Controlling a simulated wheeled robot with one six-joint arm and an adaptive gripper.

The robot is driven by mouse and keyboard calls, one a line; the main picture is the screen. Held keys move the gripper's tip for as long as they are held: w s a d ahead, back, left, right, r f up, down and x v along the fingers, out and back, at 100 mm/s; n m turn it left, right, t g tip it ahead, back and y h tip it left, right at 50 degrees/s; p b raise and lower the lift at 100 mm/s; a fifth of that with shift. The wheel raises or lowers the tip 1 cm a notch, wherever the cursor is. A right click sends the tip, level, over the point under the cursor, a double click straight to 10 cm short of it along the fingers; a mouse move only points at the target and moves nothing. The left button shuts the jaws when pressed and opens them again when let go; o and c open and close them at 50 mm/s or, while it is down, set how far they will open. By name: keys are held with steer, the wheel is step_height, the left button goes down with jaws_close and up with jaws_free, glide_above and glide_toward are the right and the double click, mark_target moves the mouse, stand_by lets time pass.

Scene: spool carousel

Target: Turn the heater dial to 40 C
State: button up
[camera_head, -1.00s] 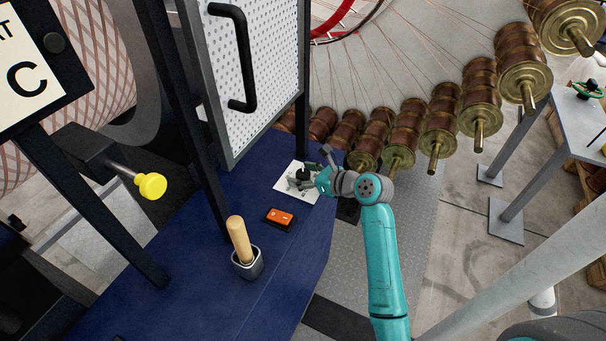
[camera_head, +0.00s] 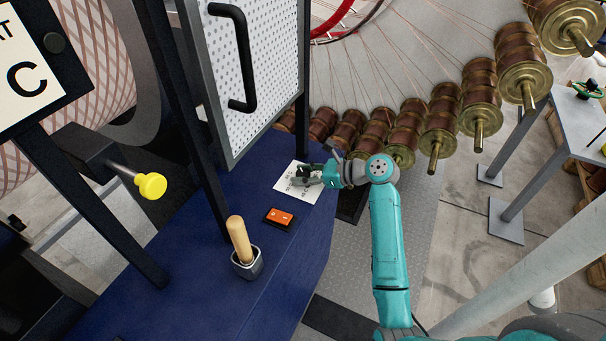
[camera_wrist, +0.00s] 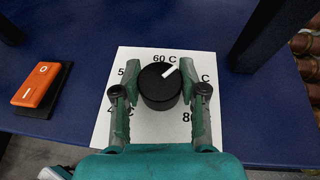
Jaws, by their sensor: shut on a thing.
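The heater dial (camera_wrist: 159,92) is a round black knob with a white pointer mark, on a white scale card (camera_wrist: 150,135). In the wrist view the mark points up and right, just right of the "60 C" label. A partly covered label starting with 4 is at lower left and one starting with 80 at lower right. My gripper (camera_wrist: 160,82) is shut on the dial, one finger on each side. In the head view my gripper (camera_head: 305,174) is over the card (camera_head: 289,186) and mostly hides the dial.
An orange rocker switch (camera_head: 280,216) is on the blue bench top (camera_head: 200,268), near the card. A wooden-handled tool (camera_head: 239,240) stands in a holder in front. A dark post (camera_head: 302,130) rises behind the card. Copper spools (camera_head: 440,120) hang at right.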

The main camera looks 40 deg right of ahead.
steer(key=n+g+y, duration=0.2)
steer(key=n+y, duration=0.1)
steer(key=shift+n+g, duration=0.3)
steer(key=shift+n+g+y, duration=1.4)
steer(key=shift+n+g, duration=0.4)
steer(key=shift+f, duration=0.1)
steer(key=o, duration=1.2)
steer(key=shift+c, duration=0.2)
steer(key=shift+t, duration=0.3)
